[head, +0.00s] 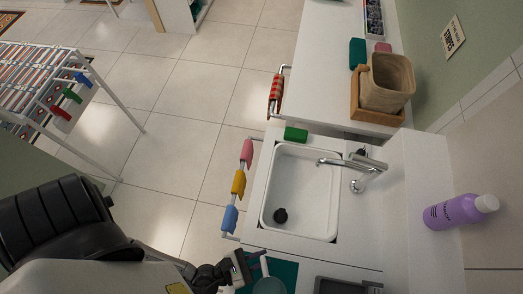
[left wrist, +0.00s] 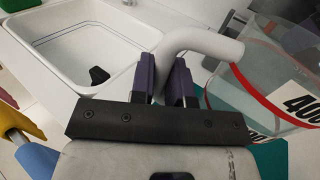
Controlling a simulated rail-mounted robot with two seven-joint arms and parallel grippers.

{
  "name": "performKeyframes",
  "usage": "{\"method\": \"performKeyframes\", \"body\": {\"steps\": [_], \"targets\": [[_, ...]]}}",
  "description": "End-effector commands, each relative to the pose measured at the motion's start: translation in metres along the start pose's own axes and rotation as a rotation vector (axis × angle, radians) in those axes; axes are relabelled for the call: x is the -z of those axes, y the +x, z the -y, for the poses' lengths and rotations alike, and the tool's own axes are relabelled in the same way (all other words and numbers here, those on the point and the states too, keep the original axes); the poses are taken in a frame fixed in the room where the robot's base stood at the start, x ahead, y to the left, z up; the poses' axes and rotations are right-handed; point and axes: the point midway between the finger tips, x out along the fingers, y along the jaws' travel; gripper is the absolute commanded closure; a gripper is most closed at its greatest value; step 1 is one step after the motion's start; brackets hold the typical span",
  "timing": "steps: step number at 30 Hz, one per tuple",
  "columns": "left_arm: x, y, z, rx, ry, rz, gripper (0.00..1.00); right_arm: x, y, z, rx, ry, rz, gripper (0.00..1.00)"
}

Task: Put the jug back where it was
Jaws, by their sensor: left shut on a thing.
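The jug (head: 269,286) is at the bottom edge of the head view, partly cut off. In the left wrist view the jug (left wrist: 262,95) is clear, with a red band, a white label with black digits and a pale grey curved handle (left wrist: 205,40). My left gripper (head: 240,268) is shut on the handle, which passes between its purple fingers (left wrist: 165,82). The jug is over a teal mat (head: 288,271) beside the sink; I cannot tell whether it touches the mat. My right gripper is not in view.
The white sink (head: 300,195) with a dark plug and a chrome tap (head: 355,168) lies just beyond. A rail with coloured cloths (head: 239,184) runs along the counter front. A purple bottle (head: 457,211) stands at right, and a dark grey tray (head: 345,286) at the bottom.

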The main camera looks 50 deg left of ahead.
Motion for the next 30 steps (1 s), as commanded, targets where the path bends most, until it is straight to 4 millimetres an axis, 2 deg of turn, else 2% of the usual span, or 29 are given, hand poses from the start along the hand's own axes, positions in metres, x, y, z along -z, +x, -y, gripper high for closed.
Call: {"method": "performKeyframes", "body": {"steps": [1, 7, 19, 20, 21, 27, 30], "targets": [[0.01, 0.0, 0.0, 0.0, 0.0, 0.0, 1.0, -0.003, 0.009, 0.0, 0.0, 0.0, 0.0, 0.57], [0.033, 0.0, 0.0, 0.0, 0.0, 0.0, 1.0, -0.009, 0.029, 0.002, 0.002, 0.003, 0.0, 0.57], [0.034, 0.0, 0.0, 0.0, 0.0, -0.001, 1.0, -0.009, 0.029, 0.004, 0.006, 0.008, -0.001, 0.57], [0.034, 0.0, 0.0, 0.0, 0.001, -0.001, 0.82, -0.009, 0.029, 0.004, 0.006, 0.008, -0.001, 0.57], [0.034, 0.0, 0.0, 0.0, 0.001, -0.001, 0.78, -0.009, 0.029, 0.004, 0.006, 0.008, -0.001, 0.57], [0.034, 0.0, 0.0, 0.0, 0.001, -0.001, 0.59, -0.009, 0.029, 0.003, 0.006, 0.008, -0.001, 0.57], [0.034, 0.0, 0.0, 0.0, 0.001, -0.001, 0.59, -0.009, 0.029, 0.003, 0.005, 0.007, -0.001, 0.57]]}}
